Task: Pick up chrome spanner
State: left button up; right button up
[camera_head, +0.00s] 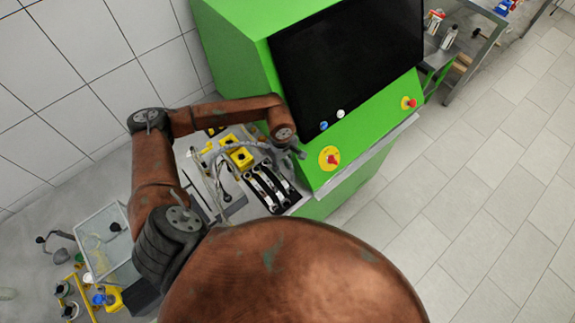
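Several chrome spanners (266,186) lie side by side in a dark holder on the grey bench top, beside the green machine. I cannot tell which single one is meant. My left arm reaches in from the left and over the bench. My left gripper (297,151) is small and partly hidden by its own wrist, just above and to the right of the spanners in the picture. It appears apart from them, and its fingers are too small to tell open or shut. My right gripper is out of view.
The green machine (235,50) with a black screen (350,60) and a red emergency button (330,158) stands behind the bench. Yellow parts (240,156) and hoses lie left of the spanners. A clear box (104,240) stands at lower left. Floor on the right is free.

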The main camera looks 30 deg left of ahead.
aim_at(280, 178)
pick_arm(q)
jog(key=shift+s+f, duration=0.1)
jog(key=shift+f, duration=0.25)
jog(key=shift+s+f+p, duration=0.4)
jog(key=shift+s+f, duration=0.2)
jog(key=shift+f, duration=0.05)
jog(key=shift+s+f, duration=0.2)
jog(key=shift+f, duration=0.1)
jog(key=f+p, duration=0.1)
jog(key=f, duration=0.1)
jog(key=w+f+p, duration=0.1)
jog(key=f, duration=0.1)
jog(key=shift+w+a, duration=0.2)
jog(key=shift+s+f, duration=0.15)
jog(key=shift+f, duration=0.15)
jog(key=shift+s, duration=0.25)
jog(key=shift+w+f, duration=0.1)
jog(key=shift+w, duration=0.1)
jog(key=shift+c, duration=1)
jog(key=shift+a, duration=0.1)
jog(key=shift+c, duration=1.5)
grip_shut()
